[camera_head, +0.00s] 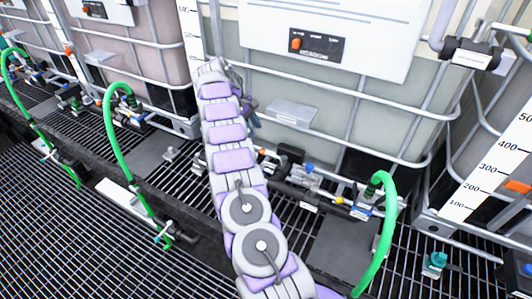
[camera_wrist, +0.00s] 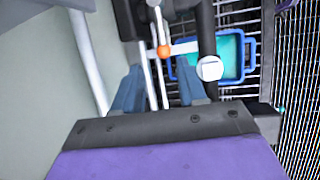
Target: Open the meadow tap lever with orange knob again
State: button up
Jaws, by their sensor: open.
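In the wrist view, a round orange knob (camera_wrist: 164,51) shows just beyond the fingertips, roughly between them. A pale lever bar (camera_wrist: 185,47) runs right from it toward a dark vertical pipe. My gripper (camera_wrist: 160,72) is open, with its two blue fingers apart and nothing clearly held between them. Whether a finger touches the knob or lever cannot be told. In the head view, my gripper (camera_head: 250,105) is partly hidden behind my arm, in front of the tote cage. A small orange part (camera_head: 262,152) shows beside my arm near the dark valve pipework.
A caged tote (camera_head: 330,100) with a white label panel (camera_head: 390,35) stands behind. A green hose (camera_head: 388,230) arches at the right. In the wrist view, a blue-rimmed tray (camera_wrist: 246,57) lies below the pipework, and a pale cage bar (camera_wrist: 88,60) runs at the left.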

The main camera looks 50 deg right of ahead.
aim_at(266, 152)
jog(key=b+x, duration=0.2)
jog(key=x, duration=1)
jog(key=shift+f, duration=0.1)
grip_shut()
dwell(0.4)
